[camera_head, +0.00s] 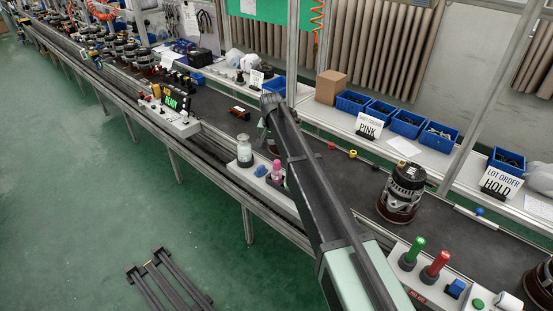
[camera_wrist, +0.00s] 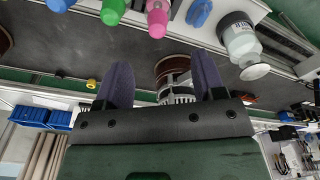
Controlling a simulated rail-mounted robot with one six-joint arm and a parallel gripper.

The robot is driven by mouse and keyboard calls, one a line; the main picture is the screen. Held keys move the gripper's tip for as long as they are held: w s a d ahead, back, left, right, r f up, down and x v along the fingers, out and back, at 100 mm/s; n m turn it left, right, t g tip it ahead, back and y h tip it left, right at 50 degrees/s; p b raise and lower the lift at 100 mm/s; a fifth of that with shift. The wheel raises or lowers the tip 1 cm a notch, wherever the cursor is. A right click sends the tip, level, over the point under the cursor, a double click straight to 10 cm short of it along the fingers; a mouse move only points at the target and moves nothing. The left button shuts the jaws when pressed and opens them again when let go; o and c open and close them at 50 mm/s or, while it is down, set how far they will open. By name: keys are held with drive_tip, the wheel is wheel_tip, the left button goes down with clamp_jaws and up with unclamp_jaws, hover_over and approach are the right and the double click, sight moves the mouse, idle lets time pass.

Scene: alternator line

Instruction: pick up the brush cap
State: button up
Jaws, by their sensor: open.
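A glass jar (camera_head: 245,159) with pale contents stands on the ledge at the near edge of the line. It carries a light knobbed cap (camera_head: 243,138), which I take to be the brush cap. In the wrist view the jar (camera_wrist: 237,36) appears inverted at upper right, with the cap (camera_wrist: 254,71) right of my gripper's fingers. My gripper (camera_wrist: 163,60) is open and empty, its two dark fingers wide apart, with an alternator (camera_wrist: 176,82) seen beyond the gap. The gripper is apart from the jar. In the head view I cannot make out its fingers.
A blue piece (camera_head: 261,171) and a pink bottle (camera_head: 277,173) stand right of the jar. Green (camera_head: 412,253) and red (camera_head: 435,266) bottles stand farther right. A large alternator (camera_head: 403,190) sits on the dark belt. Small red and yellow pieces (camera_head: 352,154) lie behind.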

sight(277, 160)
drive_tip(key=shift+w+d+f+m, duration=0.1)
drive_tip(key=shift+w+f+m, duration=0.1)
drive_tip(key=shift+w+m, duration=0.45)
drive_tip(key=shift+s+d+r, duration=0.1)
drive_tip(key=shift+s, duration=0.05)
drive_tip(key=f+b, duration=0.7)
drive_tip(key=w+f+b, duration=0.1)
drive_tip(key=f+b, duration=0.3)
drive_tip(key=shift+d+f, duration=0.1)
drive_tip(key=shift+d, duration=0.3)
drive_tip(key=shift+r, duration=0.3)
drive_tip(key=shift+c, duration=0.3)
drive_tip(key=c, duration=0.9)
